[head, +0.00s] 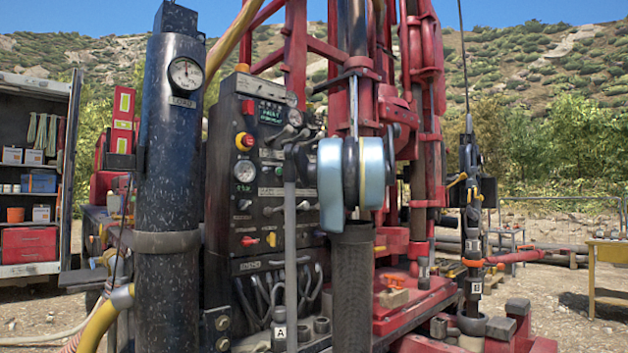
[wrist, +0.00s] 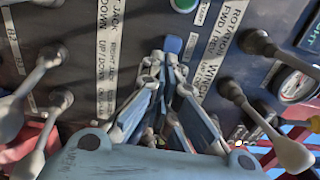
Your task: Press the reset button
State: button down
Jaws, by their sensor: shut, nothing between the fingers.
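The control panel (head: 262,215) of the red drilling rig stands at the middle left in the head view. I cannot read a reset label on any button. The round button lies just above the fingertips in the picture. I cannot tell whether the tips touch the panel. In the head view, my wrist covers part of the panel's right side.
Levers with ball knobs (wrist: 295,153) flank my gripper in the wrist view. A red button on yellow (head: 245,141) sits on the panel's upper left. A black cylinder with a gauge (head: 168,190) stands left of the panel. The red mast (head: 425,120) rises at right.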

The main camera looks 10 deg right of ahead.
aim_at(293, 175)
jog(key=shift+x, duration=2.35)
jog(key=shift+w+a, duration=0.2)
jog(key=shift+w, duration=0.1)
jog(key=shift+w+a, duration=0.2)
jog(key=shift+w, duration=0.1)
jog(key=shift+r, duration=0.2)
jog(key=shift+s+d+f, duration=0.25)
jog(key=shift+d+f, duration=0.05)
jog(key=shift+f, duration=0.05)
jog(key=v, duration=1.3)
jog(key=shift+s+r, duration=0.25)
